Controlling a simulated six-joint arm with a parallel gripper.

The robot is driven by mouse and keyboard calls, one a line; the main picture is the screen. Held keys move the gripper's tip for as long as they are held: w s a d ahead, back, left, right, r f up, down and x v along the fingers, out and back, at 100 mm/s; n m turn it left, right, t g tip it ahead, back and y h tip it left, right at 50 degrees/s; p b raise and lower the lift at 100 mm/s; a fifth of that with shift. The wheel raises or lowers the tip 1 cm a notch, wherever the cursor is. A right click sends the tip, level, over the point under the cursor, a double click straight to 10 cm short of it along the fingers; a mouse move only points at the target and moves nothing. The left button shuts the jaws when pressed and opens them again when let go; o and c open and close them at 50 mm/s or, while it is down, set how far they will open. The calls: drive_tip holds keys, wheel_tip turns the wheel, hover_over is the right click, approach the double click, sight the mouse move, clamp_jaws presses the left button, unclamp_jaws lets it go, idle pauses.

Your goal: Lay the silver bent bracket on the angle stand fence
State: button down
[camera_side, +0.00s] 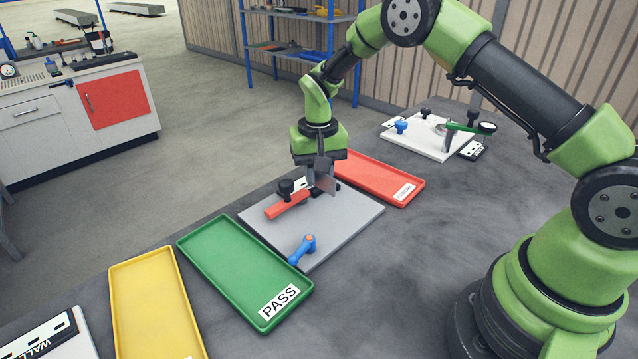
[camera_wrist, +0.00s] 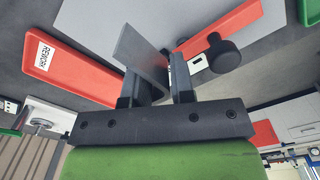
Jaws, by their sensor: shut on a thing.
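The silver bent bracket (camera_side: 326,184) is between the jaws of my gripper (camera_side: 318,188), above the grey base plate (camera_side: 345,222). In the wrist view the bracket (camera_wrist: 139,52) shows as a flat grey plate slanting out from between the fingers of my gripper (camera_wrist: 153,82), which is shut on it. Its bend is not clear. Beside it on the plate are a red bar (camera_side: 285,205) and a black knob (camera_side: 286,188); the knob (camera_wrist: 222,53) also shows in the wrist view. I cannot tell which part is the angle stand fence, or whether the bracket touches it.
A blue-handled lever (camera_side: 302,249) stands at the plate's front edge. A green PASS tray (camera_side: 187,243) and yellow tray (camera_side: 117,300) lie left. A red tray (camera_side: 414,197) lies behind the plate. A white gauge fixture (camera_side: 430,143) is farther back.

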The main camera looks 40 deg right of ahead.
drive_tip(key=shift+f, duration=1.15)
drive_tip(key=shift+f, duration=0.1)
drive_tip(key=shift+f, duration=0.5)
drive_tip(key=c, duration=1)
unclamp_jaws()
drive_tip(key=shift+o, duration=0.2)
